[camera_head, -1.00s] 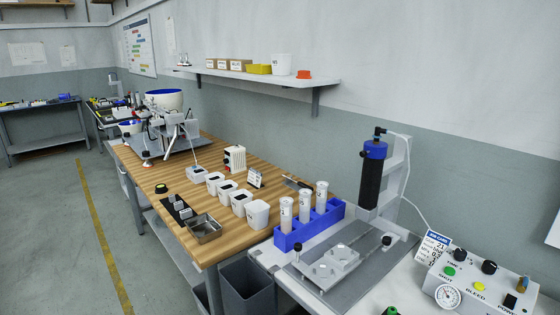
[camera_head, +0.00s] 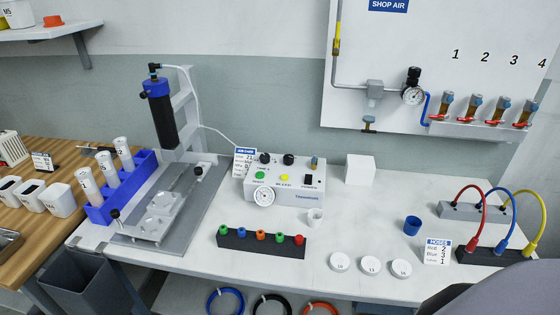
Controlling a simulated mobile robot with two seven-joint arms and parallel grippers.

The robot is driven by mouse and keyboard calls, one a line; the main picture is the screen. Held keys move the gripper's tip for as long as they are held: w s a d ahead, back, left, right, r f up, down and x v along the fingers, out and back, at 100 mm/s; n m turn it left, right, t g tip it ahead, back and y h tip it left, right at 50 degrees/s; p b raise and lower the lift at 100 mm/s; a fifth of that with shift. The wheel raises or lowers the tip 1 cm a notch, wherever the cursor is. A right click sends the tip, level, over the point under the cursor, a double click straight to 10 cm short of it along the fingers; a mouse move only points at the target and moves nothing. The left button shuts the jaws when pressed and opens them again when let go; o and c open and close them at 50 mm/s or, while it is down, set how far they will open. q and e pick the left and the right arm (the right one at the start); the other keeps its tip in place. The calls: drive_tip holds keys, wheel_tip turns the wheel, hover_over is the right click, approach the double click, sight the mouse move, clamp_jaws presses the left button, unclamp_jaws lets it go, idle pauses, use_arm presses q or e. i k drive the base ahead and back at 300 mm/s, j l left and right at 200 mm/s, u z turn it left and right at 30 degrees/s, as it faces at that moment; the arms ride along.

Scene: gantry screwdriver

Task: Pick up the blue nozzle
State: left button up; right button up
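The blue nozzle (camera_head: 241,232) is small and stands upright in a black rack (camera_head: 262,246) on the white bench. It is second from the left in a row of several nozzles, between a green nozzle (camera_head: 223,229) and an orange nozzle (camera_head: 261,235). A red nozzle (camera_head: 299,239) is at the right end. Neither of my grippers is in view.
A control box (camera_head: 285,181) with a gauge stands behind the rack. A dispensing stand (camera_head: 163,110) and a blue tube rack (camera_head: 119,186) are to the left. White lids (camera_head: 371,264), a blue cup (camera_head: 412,225) and coloured hoses (camera_head: 511,229) are to the right.

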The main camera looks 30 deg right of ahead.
sight(240, 231)
drive_tip(key=z, duration=1.2)
drive_tip(key=i+j, duration=0.1)
drive_tip(key=j, duration=0.35)
drive_tip(key=i+j, duration=0.1)
drive_tip(key=j, duration=0.35)
drive_tip(key=j+z, duration=0.1)
drive_tip(key=j, duration=0.4)
drive_tip(key=i, duration=0.05)
